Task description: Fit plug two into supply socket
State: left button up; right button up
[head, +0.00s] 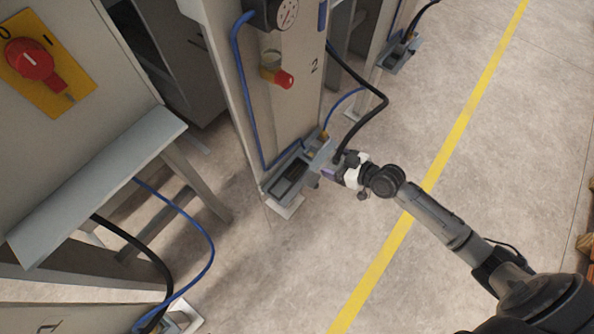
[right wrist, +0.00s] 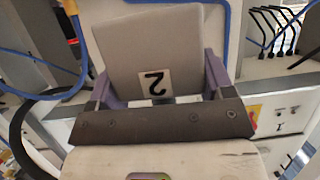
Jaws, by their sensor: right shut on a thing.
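Plug two is a light grey block marked 2 (right wrist: 150,48), large in the right wrist view, where the mark appears upside down. The purple fingers of my right gripper (right wrist: 160,86) are shut on its two sides. In the head view my right gripper (head: 334,172) is at the foot of column 2, with the grey plug (head: 319,154) at its fingertips. Just left of the plug is a grey housing with a dark open slot (head: 289,178), which looks like the supply socket. I cannot tell whether the plug touches it. My left gripper is not in view.
Column 2 (head: 290,110) carries a gauge (head: 287,13) and a red-tipped fitting (head: 284,79). A black hose (head: 377,100) and blue hoses (head: 242,90) hang close to the gripper. A cabinet with a red switch (head: 29,59) stands left.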

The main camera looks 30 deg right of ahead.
jog(key=shift+w+a+r, duration=0.2)
jog(key=shift+a+r, duration=0.1)
jog(key=shift+r, duration=0.25)
jog(key=shift+w+a+m+t, duration=0.15)
jog(key=shift+a+m+t, duration=0.1)
jog(key=shift+m+t, duration=0.05)
jog(key=shift+h, duration=0.4)
jog(key=w+a+f+b, duration=0.1)
jog(key=w+a+f, duration=0.1)
jog(key=w, duration=0.1)
jog(key=w+a+f+b, duration=0.2)
jog(key=w, duration=0.1)
jog(key=w+a+f+b, duration=0.2)
jog(key=w, duration=0.1)
jog(key=shift+a+f, duration=0.3)
jog(key=shift+f, duration=0.1)
notch_tip(320, 180, down, 4)
jog(key=shift+f+b, duration=0.1)
jog(key=shift+b, duration=1.15)
